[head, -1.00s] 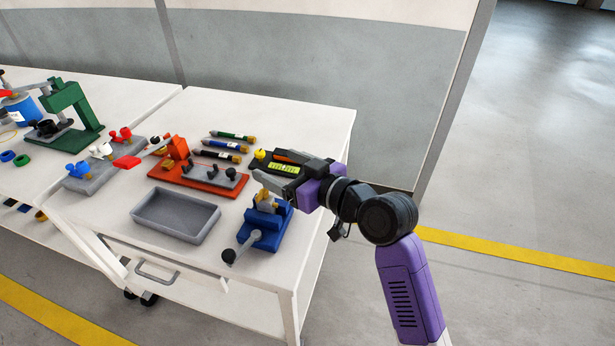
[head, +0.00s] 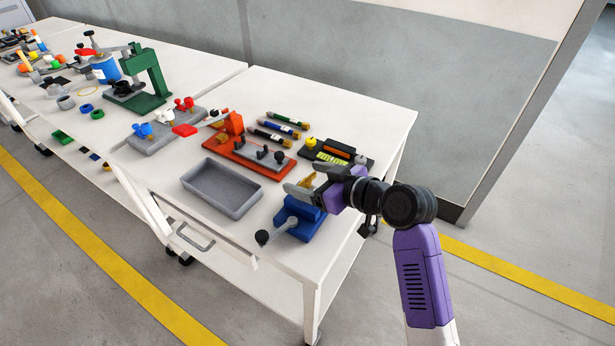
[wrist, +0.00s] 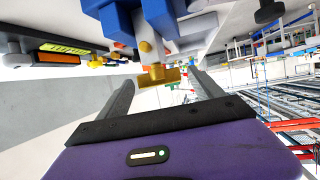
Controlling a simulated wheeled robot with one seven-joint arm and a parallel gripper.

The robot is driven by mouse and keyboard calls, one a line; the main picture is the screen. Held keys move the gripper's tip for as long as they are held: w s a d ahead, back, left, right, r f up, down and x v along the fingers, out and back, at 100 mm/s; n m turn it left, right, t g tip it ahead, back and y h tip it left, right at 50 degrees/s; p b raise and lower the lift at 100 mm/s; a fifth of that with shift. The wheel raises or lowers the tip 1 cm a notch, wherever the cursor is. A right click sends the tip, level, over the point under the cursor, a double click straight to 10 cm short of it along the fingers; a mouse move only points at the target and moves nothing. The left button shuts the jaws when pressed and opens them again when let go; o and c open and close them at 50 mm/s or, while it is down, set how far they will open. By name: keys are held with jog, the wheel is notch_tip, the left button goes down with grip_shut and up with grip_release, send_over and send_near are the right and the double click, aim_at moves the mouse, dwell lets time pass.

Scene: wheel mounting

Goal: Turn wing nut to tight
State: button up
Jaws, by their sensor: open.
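A brass wing-shaped piece (wrist: 158,76) stands on a round brass stem at the blue vise-like fixture (wrist: 121,22) in the wrist view. In the head view the blue fixture (head: 303,222) sits near the table's front right corner, with a grey lever ending in a black knob. My gripper (head: 307,178) is over this fixture, its two grey fingers apart. In the wrist view the brass piece lies between the fingertips of my gripper (wrist: 164,80), with gaps on both sides. Three smaller wing-topped pieces, blue (head: 143,130), white (head: 163,116) and red (head: 184,103), stand on a grey block.
An empty grey tray (head: 222,188) lies left of the blue fixture. Behind are an orange fixture (head: 240,158), several markers (head: 270,135) and a black holder (head: 338,150) with a yellow label. A green press (head: 150,80) stands further left. The table's right edge is close to my arm.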

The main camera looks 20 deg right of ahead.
jog(key=shift+w+a+f, duration=0.1)
jog(key=shift+w, duration=0.1)
jog(key=shift+c, duration=0.3)
jog(key=c, duration=1.3)
